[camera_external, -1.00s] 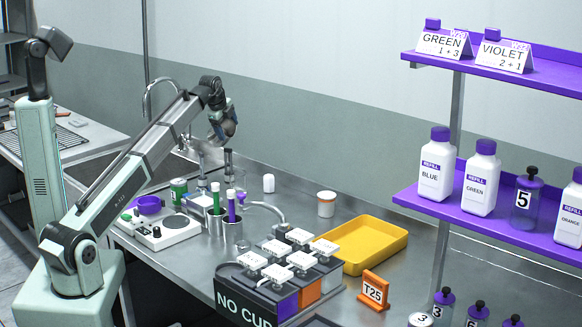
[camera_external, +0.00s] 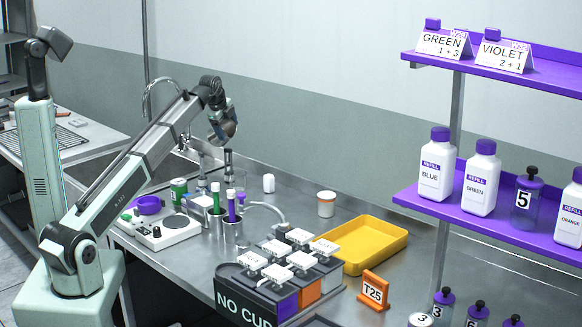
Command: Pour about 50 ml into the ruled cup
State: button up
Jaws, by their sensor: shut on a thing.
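My gripper (camera_external: 228,154) hangs over the back of the steel bench, beside the sink, below my bent wrist. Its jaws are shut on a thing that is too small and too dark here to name. I cannot pick out a cup with ruled marks for certain. A white tub with an orange rim (camera_external: 326,204) and a small white container (camera_external: 268,183) stand upright to the right of my gripper. No liquid stream is visible.
A yellow tray (camera_external: 398,238) lies right, behind an orange T25 sign (camera_external: 375,290). Purple shelves (camera_external: 480,218) hold refill bottles.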

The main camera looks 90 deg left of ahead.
jog(key=shift+a, duration=0.1)
jog(key=shift+a+f+t+h+b, duration=0.2)
jog(key=shift+t+h+b, duration=0.25)
jog(key=shift+h, duration=0.25)
jog(key=shift+s+a+r+n+t+h+b, duration=0.2)
jog(key=shift+a+r+n+t+h+b, duration=0.1)
jog(key=shift+r+h, duration=0.25)
jog(key=shift+s+a+r+n+t+h+b, duration=0.15)
jog(key=shift+s+a+r+t+h+b, duration=0.1)
jog(key=shift+a+h, duration=0.2)
jog(key=shift+s+a+r+n+t+h+b, duration=0.2)
jog(key=shift+a+r+h, duration=0.1)
jog(key=shift+h, duration=0.2)
jog(key=h, duration=0.1)
jog(key=s+a+t+h+b, duration=0.1)
jog(key=a, duration=0.1)
jog(key=shift+s+a+f+n+t+h, duration=0.15)
jog(key=shift+s+f+n+t+h, duration=0.1)
jog(key=shift+t+h, duration=0.15)
jog(key=shift+s+a+r+t+h+b, duration=0.25)
jog(key=shift+a+r+t+h+b, duration=0.2)
jog(key=shift+h+b, duration=0.35)
jog(key=shift+n, duration=0.3)
jog(key=shift+d, duration=0.1)
